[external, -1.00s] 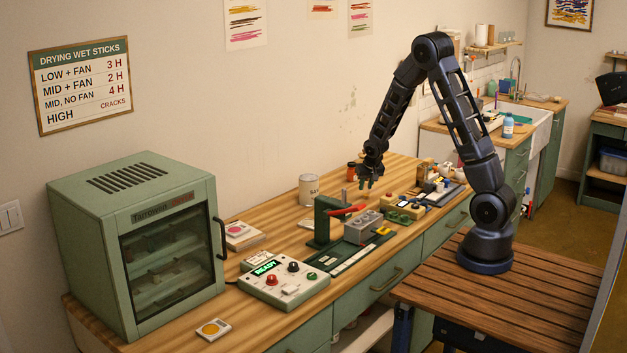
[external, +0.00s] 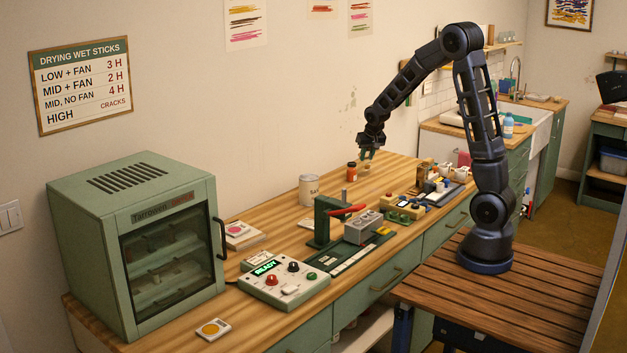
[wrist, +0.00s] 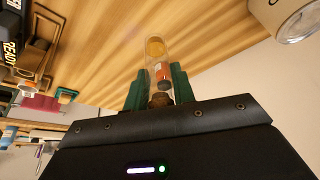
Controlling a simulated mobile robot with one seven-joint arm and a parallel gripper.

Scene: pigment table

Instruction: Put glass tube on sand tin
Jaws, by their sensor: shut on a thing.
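My gripper (external: 368,154) is raised above the wooden bench, to the right of and higher than the sand tin. In the wrist view its green fingers (wrist: 158,92) are shut on the clear glass tube (wrist: 155,55). A brown stopper-like end sits between the fingers. Yellow and orange show in or through the glass; I cannot tell which. The sand tin (external: 309,189), pale with dark lettering, stands upright near the wall. Part of it shows at the wrist view's top right (wrist: 290,18).
A green press with a red lever (external: 325,220) is in front of the tin. A control box (external: 284,281) and a drying cabinet (external: 140,245) stand left. Bench around the tin's back is clear.

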